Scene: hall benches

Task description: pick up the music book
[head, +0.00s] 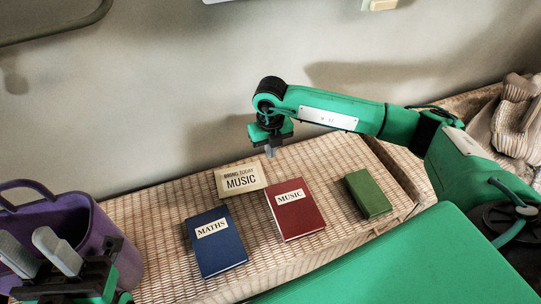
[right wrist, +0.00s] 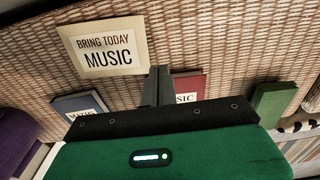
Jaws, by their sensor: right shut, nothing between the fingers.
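The music book (head: 301,222) is red with a white MUSIC label and lies flat on the woven bench top. In the right wrist view the book (right wrist: 189,84) is partly hidden behind my fingers and gripper body. My right gripper (head: 270,151) is shut and empty, above the bench and behind the book, apart from it. Its closed fingers (right wrist: 157,88) show in the right wrist view. A card (head: 240,180) reading BRING TODAY MUSIC lies behind and left of the book. My left gripper (head: 38,253) is open at the lower left.
A blue MATHS book (head: 218,248) lies left of the music book, and a plain green book (head: 368,194) lies to its right. A purple bucket (head: 97,238) stands at the left. A striped cloth (head: 515,120) is at the far right. The wall is close behind the bench.

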